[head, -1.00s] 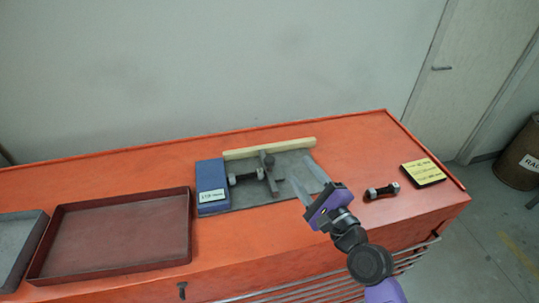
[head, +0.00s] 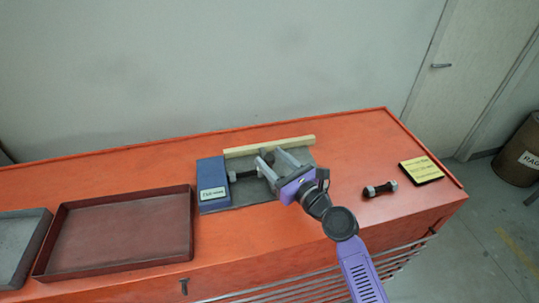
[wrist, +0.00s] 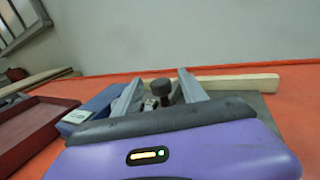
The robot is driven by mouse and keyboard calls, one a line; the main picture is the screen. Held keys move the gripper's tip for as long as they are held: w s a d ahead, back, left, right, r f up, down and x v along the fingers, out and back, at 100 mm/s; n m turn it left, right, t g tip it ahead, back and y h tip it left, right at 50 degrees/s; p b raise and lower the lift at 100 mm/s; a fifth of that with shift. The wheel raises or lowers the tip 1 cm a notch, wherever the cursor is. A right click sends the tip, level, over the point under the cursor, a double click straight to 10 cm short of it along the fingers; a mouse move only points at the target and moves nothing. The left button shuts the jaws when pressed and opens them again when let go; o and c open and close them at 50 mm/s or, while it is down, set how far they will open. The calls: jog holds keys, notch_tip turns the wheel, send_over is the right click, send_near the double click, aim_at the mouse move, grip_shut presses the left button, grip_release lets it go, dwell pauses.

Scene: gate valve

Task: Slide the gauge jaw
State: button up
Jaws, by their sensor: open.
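The gauge has a blue block (head: 212,178) with a white label at the left end of a grey plate (head: 222,207). A dark bolt (head: 243,175) lies on the plate between the block and the sliding jaw. The jaw's dark knob (wrist: 161,88) stands between my fingers in the wrist view; in the head view my gripper mostly hides the jaw. My gripper (head: 272,158) is open, with one finger on each side of the jaw. I cannot tell whether either finger touches it.
A pale wooden strip (head: 270,147) runs along the plate's back edge. A loose bolt (head: 380,189) and a yellow note on a black pad (head: 421,171) lie to the right. A red tray (head: 66,276) and a grey tray (head: 8,276) stand left on the orange bench (head: 330,143).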

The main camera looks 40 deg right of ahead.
jog(key=shift+w, duration=0.75)
grip_shut()
dwell(0.9)
